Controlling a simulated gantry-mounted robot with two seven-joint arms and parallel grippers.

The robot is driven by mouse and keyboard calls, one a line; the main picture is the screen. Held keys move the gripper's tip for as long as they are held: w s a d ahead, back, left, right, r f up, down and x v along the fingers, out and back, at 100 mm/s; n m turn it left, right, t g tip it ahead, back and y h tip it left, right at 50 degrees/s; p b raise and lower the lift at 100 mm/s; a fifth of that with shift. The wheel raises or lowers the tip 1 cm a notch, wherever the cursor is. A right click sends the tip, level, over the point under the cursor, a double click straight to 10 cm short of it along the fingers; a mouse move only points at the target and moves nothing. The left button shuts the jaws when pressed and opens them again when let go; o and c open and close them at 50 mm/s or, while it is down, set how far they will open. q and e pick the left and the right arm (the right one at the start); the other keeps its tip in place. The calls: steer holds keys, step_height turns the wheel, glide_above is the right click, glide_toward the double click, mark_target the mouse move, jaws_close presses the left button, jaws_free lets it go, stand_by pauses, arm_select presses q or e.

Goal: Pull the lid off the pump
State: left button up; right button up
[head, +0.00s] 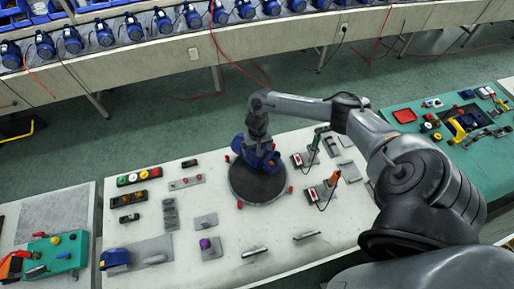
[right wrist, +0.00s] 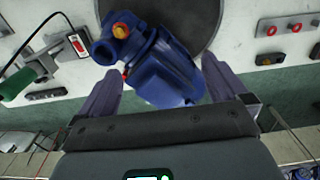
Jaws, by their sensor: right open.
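The blue pump (head: 262,158) sits on a dark round plate (head: 257,186) in the middle of the white workbench. In the right wrist view the pump (right wrist: 160,72) shows an orange knob (right wrist: 121,31) at one end and a small red part on its side. I cannot tell which part is the lid. My right gripper (right wrist: 161,66) is open, its two fingers on either side of the pump with gaps visible. In the head view my right arm reaches down over the pump and hides part of it. My left gripper is not in view.
Push buttons (head: 139,176), small fixtures and tools on holders, one green-handled (head: 316,140) and one orange-handled (head: 334,178), surround the plate. Many blue pumps line a rear bench (head: 200,50). A green tool tray (head: 455,130) lies at right. Green floor separates the benches.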

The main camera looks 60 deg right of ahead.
step_height(320, 180, down, 3)
steer(key=b, duration=0.2)
steer(key=shift+f+b, duration=0.15)
steer(key=shift+b, duration=0.2)
steer(key=shift+f+p, duration=0.1)
steer(key=shift+p, duration=0.25)
stand_by(0.3)
steer(key=shift+p, duration=0.4)
steer(key=shift+f, duration=0.45)
stand_by(0.4)
steer(key=shift+f+b, duration=0.35)
steer(key=shift+f, duration=0.15)
